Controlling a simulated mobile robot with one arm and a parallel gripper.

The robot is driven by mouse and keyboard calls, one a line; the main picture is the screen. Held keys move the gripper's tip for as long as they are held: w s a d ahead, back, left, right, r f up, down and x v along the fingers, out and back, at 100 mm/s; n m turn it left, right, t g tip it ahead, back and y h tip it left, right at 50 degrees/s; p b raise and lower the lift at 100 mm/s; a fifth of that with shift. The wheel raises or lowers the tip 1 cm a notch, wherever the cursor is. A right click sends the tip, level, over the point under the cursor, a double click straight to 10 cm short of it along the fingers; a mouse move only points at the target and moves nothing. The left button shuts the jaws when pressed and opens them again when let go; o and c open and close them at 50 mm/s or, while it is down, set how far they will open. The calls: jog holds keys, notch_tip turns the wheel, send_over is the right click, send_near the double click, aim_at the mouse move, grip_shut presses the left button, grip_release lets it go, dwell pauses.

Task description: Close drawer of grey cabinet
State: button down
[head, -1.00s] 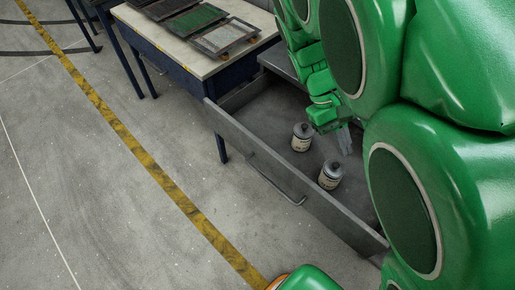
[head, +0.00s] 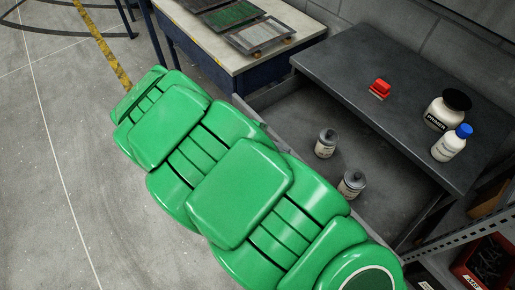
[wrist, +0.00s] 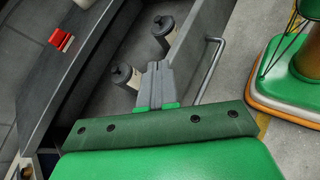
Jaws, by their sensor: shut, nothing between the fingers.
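The grey cabinet (head: 345,62) stands at the right in the head view. Its drawer (head: 375,148) is pulled out and holds two small grey-lidded containers (head: 326,144) (head: 352,184). My green arm covers the drawer's front and handle there, and hides my gripper. In the wrist view, my gripper (wrist: 154,66) is shut and empty, its tips near the drawer front (wrist: 190,48) and beside one container (wrist: 125,76). The bar handle (wrist: 207,72) lies to the right of the fingers. I cannot tell whether the fingers touch the front panel.
On the cabinet top are a red item (head: 380,88), a black-capped jar (head: 447,110) and a blue-capped bottle (head: 452,143). A workbench (head: 225,60) with flat panels stands behind to the left. A shelf rack (head: 440,243) is at lower right.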

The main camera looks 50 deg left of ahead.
jog(key=s+a+f+n+t+y, duration=0.95)
jog(key=s+a+f+n, duration=0.3)
jog(key=f, duration=0.25)
jog(key=w+d, duration=0.1)
jog(key=w, duration=1.3)
jog(key=shift+n+g, duration=0.35)
jog(key=shift+g, duration=0.1)
jog(key=w, duration=2.7)
jog(key=shift+r, duration=0.1)
jog(key=shift+w+r, duration=0.1)
jog(key=shift+w, duration=0.3)
jog(key=shift+w+d, duration=0.1)
jog(key=shift+w, duration=0.05)
send_over(286, 138)
